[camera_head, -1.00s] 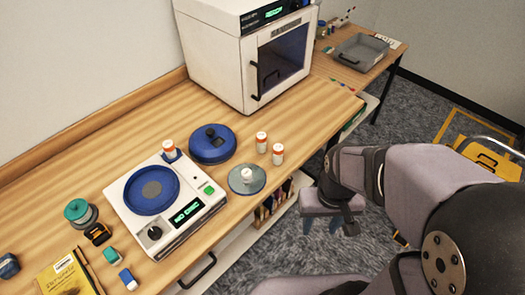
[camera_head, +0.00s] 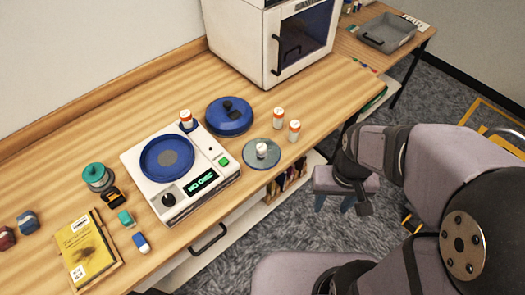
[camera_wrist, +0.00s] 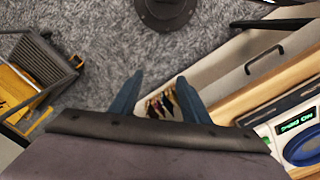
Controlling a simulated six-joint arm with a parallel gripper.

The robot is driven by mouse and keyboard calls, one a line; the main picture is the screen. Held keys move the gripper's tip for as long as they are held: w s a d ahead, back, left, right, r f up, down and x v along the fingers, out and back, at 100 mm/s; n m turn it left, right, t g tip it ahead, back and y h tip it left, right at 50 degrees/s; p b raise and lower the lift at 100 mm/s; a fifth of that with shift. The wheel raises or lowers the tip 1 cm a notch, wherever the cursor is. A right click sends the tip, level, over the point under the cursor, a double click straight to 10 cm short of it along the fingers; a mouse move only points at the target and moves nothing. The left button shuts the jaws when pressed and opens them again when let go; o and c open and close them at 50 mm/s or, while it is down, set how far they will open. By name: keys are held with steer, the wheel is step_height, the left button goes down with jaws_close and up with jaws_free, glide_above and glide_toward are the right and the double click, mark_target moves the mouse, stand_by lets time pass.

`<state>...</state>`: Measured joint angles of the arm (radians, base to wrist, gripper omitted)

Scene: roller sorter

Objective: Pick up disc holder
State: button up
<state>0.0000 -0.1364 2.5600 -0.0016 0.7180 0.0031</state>
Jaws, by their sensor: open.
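A round, clear grey-green disc with a white knob (camera_head: 262,152), apparently the disc holder, lies flat near the table's front edge, right of the white sorter machine (camera_head: 180,168). The machine has a blue round dish on top and its display reads "NO DISC". My gripper (camera_head: 333,208) hangs over the floor, right of the table's front edge and apart from the disc. In the wrist view its two blue fingers (camera_wrist: 157,85) are spread with nothing between them. The disc does not show in the wrist view.
A blue lidded dish (camera_head: 229,116) and two orange-capped bottles (camera_head: 278,117) stand close around the disc. A white oven-like machine (camera_head: 270,40) stands at the back. A yellow book (camera_head: 88,250) and a green-topped jar (camera_head: 98,177) are at left.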

mark_target(264, 151)
steer(key=shift+o, duration=0.5)
steer(key=w+a+f+t+p, duration=0.1)
steer(key=w+a+f+t, duration=0.1)
steer(key=w, duration=0.3)
steer(key=w+a+f+n+t+y+p, duration=0.1)
steer(key=w+a+f+t, duration=0.2)
steer(key=w+a+t, duration=0.1)
steer(key=w+a+f+t+p, duration=0.1)
steer(key=w+a+f+t, duration=0.2)
steer(key=w+a, duration=0.2)
steer(key=shift+w+f+y, duration=0.2)
steer(key=shift+w+y, duration=0.2)
steer(key=shift+w, duration=0.8)
steer(key=a+n+t, duration=0.1)
steer(key=a+t+y, duration=0.1)
steer(key=a, duration=0.1)
steer(key=shift+a+r+n+t+y, duration=0.15)
steer(key=shift+r+n+t+y, duration=0.15)
steer(key=shift+r+n+t, duration=0.1)
steer(key=shift+s+a+r+n+t+y, duration=0.3)
steer(key=shift+a+r+t+y, duration=0.2)
steer(key=shift+a, duration=0.25)
steer(key=shift+b+x, duration=1.05)
steer(key=shift+x, duration=0.05)
